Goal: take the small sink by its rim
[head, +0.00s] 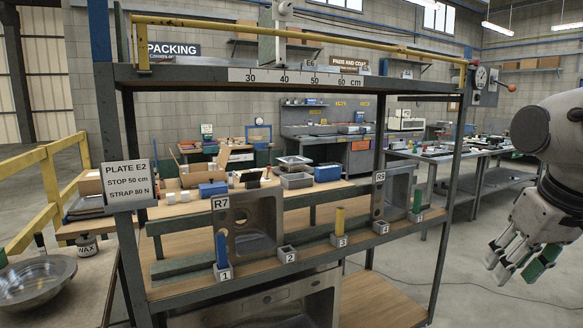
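Several steel sinks are in view. A rectangular sink with round holes (250,222) stands tilted in the rack behind label R7. A narrower-looking sink (397,190) stands behind label R9, partly hidden by the rack post. A larger steel sink (275,308) lies on the lower level, cut off by the frame. A round steel bowl (38,280) sits on the table at left. I cannot tell for sure which is the small sink. My gripper (522,264) hangs at the right, fingers apart, with a green piece at one finger, away from all sinks.
The rack has dark metal posts (442,200) and a top shelf with a ruler strip (300,78). Numbered blocks, some with coloured pegs (340,222), line the middle shelf's front. A yellow rail (50,185) stands left.

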